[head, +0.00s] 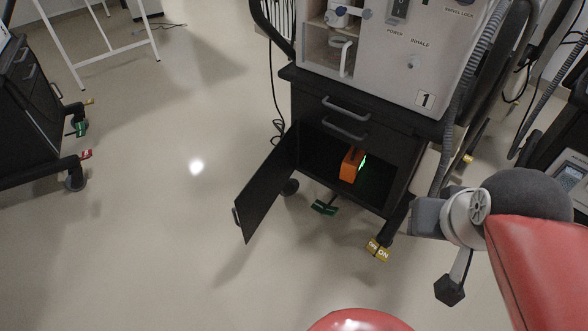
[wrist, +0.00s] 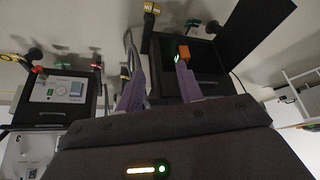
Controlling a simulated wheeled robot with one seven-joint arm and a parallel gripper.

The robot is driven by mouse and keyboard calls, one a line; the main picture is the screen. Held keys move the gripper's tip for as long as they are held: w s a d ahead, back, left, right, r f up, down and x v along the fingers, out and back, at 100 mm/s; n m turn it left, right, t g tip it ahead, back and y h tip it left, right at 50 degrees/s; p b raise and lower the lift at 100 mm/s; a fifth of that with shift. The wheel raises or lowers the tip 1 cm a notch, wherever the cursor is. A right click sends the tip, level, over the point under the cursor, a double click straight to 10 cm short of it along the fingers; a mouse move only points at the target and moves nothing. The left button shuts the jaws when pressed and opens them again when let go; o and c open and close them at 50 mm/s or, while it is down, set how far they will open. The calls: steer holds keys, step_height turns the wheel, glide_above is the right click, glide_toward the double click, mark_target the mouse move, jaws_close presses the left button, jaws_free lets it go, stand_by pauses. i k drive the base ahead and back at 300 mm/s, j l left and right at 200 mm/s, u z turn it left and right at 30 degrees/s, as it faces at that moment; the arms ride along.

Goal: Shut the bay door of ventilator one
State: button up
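Ventilator one (head: 425,60) is a grey-white unit marked 1 on a black cart. Its bay door (head: 268,185) is a black panel, hinged at the left of the lower bay (head: 318,160) and swung wide open. An orange block (head: 350,164) with a green glow sits inside the bay. The wrist view appears upside down; there the door (wrist: 245,30) is at upper right and the orange block (wrist: 184,52) is between the cart walls. My gripper (wrist: 160,78) shows two purple fingers, apart and empty. I cannot make out its fingers in the head view.
Two drawers (head: 345,118) above the bay look shut. A yellow-tagged caster (head: 378,250) and a green pedal (head: 324,207) are at the cart's foot. Another black cart (head: 30,105) stands at the left. The floor (head: 130,240) left of the door is clear. Hoses hang at the right.

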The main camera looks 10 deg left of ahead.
mark_target(255, 201)
steer(key=i+j+z, duration=0.1)
steer(key=j+z, duration=0.25)
steer(key=j, duration=0.5)
steer(key=j+z, duration=0.4)
steer(key=j, duration=0.5)
steer(key=k+j, duration=0.1)
steer(key=j, duration=0.95)
steer(key=k+l+z, duration=0.35)
steer(key=l, duration=0.25)
steer(key=i, duration=0.05)
